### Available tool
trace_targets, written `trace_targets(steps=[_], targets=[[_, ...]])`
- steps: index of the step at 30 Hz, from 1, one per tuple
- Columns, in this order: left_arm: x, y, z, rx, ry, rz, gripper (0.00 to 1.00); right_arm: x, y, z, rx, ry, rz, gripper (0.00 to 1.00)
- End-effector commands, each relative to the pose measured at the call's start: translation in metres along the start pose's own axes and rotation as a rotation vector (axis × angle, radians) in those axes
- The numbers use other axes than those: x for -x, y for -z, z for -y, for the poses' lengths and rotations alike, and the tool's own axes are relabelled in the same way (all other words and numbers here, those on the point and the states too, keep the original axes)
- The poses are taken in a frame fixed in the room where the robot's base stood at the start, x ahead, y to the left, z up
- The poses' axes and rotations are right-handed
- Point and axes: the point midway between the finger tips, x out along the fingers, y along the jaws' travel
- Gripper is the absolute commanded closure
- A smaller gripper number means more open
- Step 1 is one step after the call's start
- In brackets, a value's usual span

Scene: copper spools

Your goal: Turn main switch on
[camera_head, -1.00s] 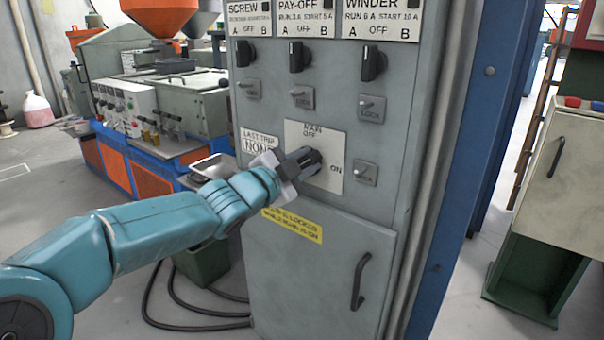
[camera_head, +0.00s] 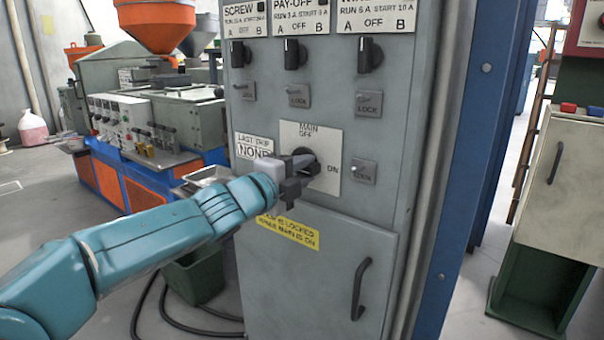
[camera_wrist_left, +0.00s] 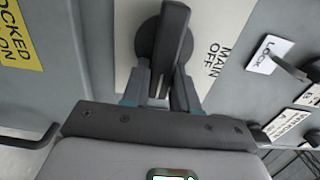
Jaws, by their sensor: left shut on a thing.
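The main switch is a dark rotary knob (camera_head: 306,160) on a pale plate (camera_head: 332,140) marked MAIN OFF above and ON at its right. My left gripper (camera_head: 296,172) is at the knob, with its fingers closed around the handle. In the left wrist view the two fingers (camera_wrist_left: 160,85) sit on either side of the dark handle (camera_wrist_left: 173,25). There the handle lies crosswise to the direction of the MAIN OFF label, roughly along the plate's left-right line. The gripper hides part of the knob in the head view. My right gripper is not in view.
The grey cabinet has three more knobs (camera_head: 365,56) above, each with a LOCK toggle. A small lock toggle (camera_head: 363,171) sits right of the plate. Below are a yellow label (camera_head: 287,232) and a door handle (camera_head: 360,287). An orange and blue machine (camera_head: 150,170) stands at left.

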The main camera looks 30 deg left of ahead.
Motion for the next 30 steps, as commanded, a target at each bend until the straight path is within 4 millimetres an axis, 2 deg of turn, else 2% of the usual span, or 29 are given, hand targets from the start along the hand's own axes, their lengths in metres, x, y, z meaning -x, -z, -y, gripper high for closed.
trace_targets(steps=[17,18,19,27,30], targets=[[-0.0001,0.0001,-0.0016,-0.029,-0.002,0.000,1.00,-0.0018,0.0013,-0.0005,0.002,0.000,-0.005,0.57],[-0.0001,0.0001,-0.0016,-0.029,-0.002,0.000,0.59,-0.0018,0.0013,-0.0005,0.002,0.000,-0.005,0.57],[-0.0001,0.0001,-0.0016,-0.028,-0.002,0.000,0.51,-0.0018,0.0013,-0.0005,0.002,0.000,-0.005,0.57],[0.0004,0.0000,-0.0008,-0.026,-0.001,0.000,0.51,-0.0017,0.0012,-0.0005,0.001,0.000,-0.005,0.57],[0.0061,-0.0005,0.0001,-0.026,0.000,0.001,0.51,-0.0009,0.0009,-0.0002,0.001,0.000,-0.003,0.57]])
